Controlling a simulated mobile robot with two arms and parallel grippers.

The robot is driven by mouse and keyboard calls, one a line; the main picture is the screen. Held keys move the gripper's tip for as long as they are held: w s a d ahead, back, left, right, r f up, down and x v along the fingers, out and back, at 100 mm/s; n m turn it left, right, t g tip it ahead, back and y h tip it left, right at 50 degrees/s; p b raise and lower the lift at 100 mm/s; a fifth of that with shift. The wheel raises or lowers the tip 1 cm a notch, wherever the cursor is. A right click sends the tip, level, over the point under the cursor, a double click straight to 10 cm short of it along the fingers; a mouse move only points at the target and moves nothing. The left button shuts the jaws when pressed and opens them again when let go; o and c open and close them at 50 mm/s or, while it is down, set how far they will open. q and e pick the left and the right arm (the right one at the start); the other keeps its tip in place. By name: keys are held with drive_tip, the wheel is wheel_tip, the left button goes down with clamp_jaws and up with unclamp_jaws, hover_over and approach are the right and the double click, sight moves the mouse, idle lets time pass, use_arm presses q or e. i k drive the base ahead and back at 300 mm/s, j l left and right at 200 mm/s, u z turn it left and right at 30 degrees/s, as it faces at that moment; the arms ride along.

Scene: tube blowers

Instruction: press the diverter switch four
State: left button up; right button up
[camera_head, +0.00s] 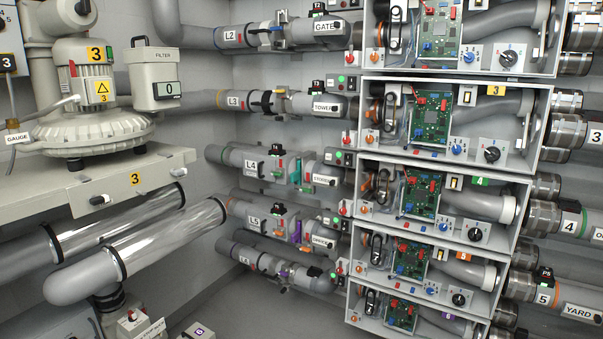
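The open grey box with the green 4 tag (480,181) is right of centre, third from the top in the stack. It holds a green circuit board (422,193), a small rocker-like switch (453,183), a blue knob (443,227), a black rotary knob (475,234) and an orange knob (363,210). I cannot read which of these is marked as the diverter switch. Pipe line L4 (250,167) runs toward this box from the left, and a pipe marked 4 (570,224) leaves on the right. Neither of my grippers is in view.
Similar boxes sit above and below, among them one tagged 3 (496,90) and one tagged 5 (462,256). A blower (85,100) and a filter unit (153,75) stand on a ledge at left. Metal pipes (150,240) cross the lower left. Floor shows at bottom centre.

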sight(348, 157)
drive_tip(key=i+l, duration=0.1)
drive_tip(key=l, duration=0.5)
drive_tip(key=i+l, duration=0.15)
drive_tip(key=l, duration=0.15)
drive_tip(key=i+l, duration=0.1)
drive_tip(key=i, duration=0.45)
drive_tip(key=i+l+u, duration=0.1)
drive_tip(key=i, duration=0.45)
drive_tip(key=i+l, duration=0.15)
drive_tip(key=i, duration=0.4)
drive_tip(key=i+l, duration=0.15)
drive_tip(key=i, duration=0.35)
drive_tip(key=j+u, duration=0.05)
